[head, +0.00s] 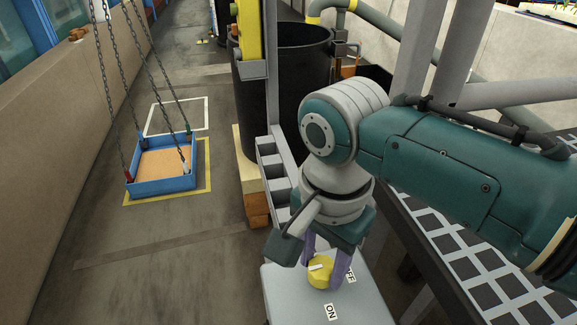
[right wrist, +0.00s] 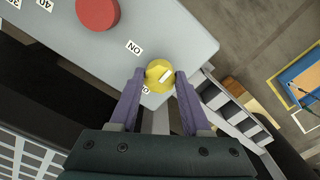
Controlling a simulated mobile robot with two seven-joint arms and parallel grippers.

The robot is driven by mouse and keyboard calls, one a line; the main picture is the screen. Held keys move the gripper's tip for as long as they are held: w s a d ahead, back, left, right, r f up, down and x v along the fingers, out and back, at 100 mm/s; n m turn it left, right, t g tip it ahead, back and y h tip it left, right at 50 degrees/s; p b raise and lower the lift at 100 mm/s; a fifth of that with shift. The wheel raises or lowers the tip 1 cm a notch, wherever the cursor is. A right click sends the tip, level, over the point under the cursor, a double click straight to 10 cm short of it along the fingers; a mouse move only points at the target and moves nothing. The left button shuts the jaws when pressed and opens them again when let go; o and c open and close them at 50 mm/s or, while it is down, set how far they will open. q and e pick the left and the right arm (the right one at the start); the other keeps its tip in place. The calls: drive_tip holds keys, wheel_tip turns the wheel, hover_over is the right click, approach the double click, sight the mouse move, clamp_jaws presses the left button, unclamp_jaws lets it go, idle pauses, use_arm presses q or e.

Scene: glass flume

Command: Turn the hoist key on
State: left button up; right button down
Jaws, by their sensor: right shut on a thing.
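In the right wrist view the knob (right wrist: 157,77) sits between the fingertips. The ON label (right wrist: 134,47) is clear; the OFF label (right wrist: 145,90) is partly hidden by a finger. I cannot tell which label the key is set to. My left gripper is not in view.
A red button (right wrist: 97,12) stands on the same box. A blue tray (head: 165,186) hangs on chains (head: 103,75) over a yellow-marked floor patch, with a white outlined square (head: 178,108) behind it. A black barrel (head: 300,70) stands beyond the box.

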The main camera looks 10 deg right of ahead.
drive_tip(key=n+p, duration=0.1)
drive_tip(key=n, duration=0.1)
drive_tip(key=shift+r+n+p, duration=0.15)
drive_tip(key=shift+n+p, duration=0.25)
drive_tip(key=n+p, duration=0.1)
drive_tip(key=n, duration=0.3)
drive_tip(key=shift+p, duration=0.3)
drive_tip(key=n+p, duration=0.1)
drive_tip(key=n, duration=0.5)
drive_tip(key=shift+d+n, duration=0.1)
drive_tip(key=shift+n, duration=2.4)
